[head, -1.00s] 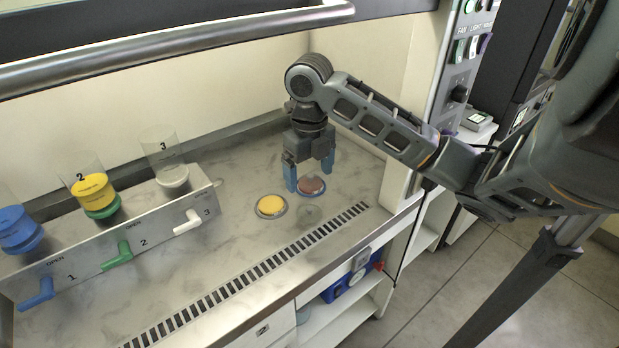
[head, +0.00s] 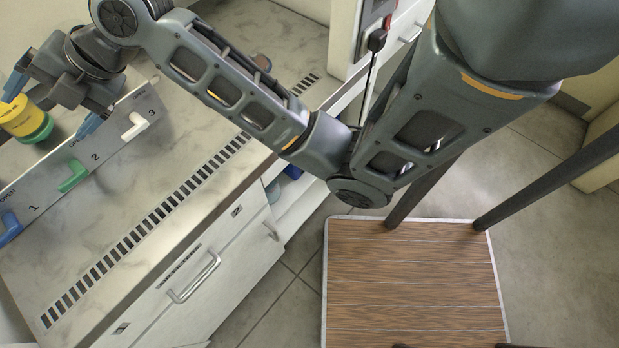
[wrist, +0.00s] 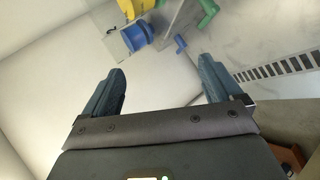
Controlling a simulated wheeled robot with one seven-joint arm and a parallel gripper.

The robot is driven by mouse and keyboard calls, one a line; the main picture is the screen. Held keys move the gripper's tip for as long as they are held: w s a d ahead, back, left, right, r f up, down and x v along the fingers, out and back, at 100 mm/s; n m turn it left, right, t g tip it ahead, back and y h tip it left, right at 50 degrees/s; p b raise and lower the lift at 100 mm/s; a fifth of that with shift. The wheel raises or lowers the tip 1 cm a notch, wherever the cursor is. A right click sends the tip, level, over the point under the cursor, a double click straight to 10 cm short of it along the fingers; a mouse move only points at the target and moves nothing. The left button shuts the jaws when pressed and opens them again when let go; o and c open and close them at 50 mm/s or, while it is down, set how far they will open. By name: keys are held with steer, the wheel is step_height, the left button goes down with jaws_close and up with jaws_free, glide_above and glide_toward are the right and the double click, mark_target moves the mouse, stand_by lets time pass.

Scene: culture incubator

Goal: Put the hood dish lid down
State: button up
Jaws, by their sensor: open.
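My gripper (head: 52,105) is open at the upper left of the head view, by the dispenser panel. In the wrist view its two blue fingers stand wide apart, with nothing between them (wrist: 162,66). I cannot make out the hood dish lid in either current view. A brownish dish (head: 263,63) on the hood floor shows in part behind my arm in the head view. The yellow dish seen earlier is hidden now, probably by my arm.
The dispenser panel (head: 108,143) has a blue, a green (head: 73,176) and a white lever (head: 135,126). A yellow and green stack (head: 24,120) stands behind it. The wrist view shows a blue stack (wrist: 131,39). A slotted grille (head: 150,223) runs along the hood's front.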

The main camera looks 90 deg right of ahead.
steer(key=s+a+m+t, duration=0.1)
steer(key=a+m+t, duration=0.2)
steer(key=a+m, duration=0.5)
steer(key=s+a+f+m+h, duration=0.3)
steer(key=s+a+f+m, duration=0.25)
steer(key=s+m, duration=0.35)
steer(key=s+f+m+h, duration=0.2)
steer(key=s+f+m, duration=0.1)
steer(key=s, duration=1.4)
steer(key=s+d+r, duration=0.2)
steer(key=s, duration=0.3)
steer(key=s+d+r+y, duration=0.1)
steer(key=s+d+r, duration=0.1)
steer(key=s, duration=0.4)
steer(key=shift+d+n+t+y, duration=0.3)
steer(key=shift+d+t, duration=0.1)
steer(key=shift+f+b, duration=0.75)
steer(key=shift+b, duration=0.05)
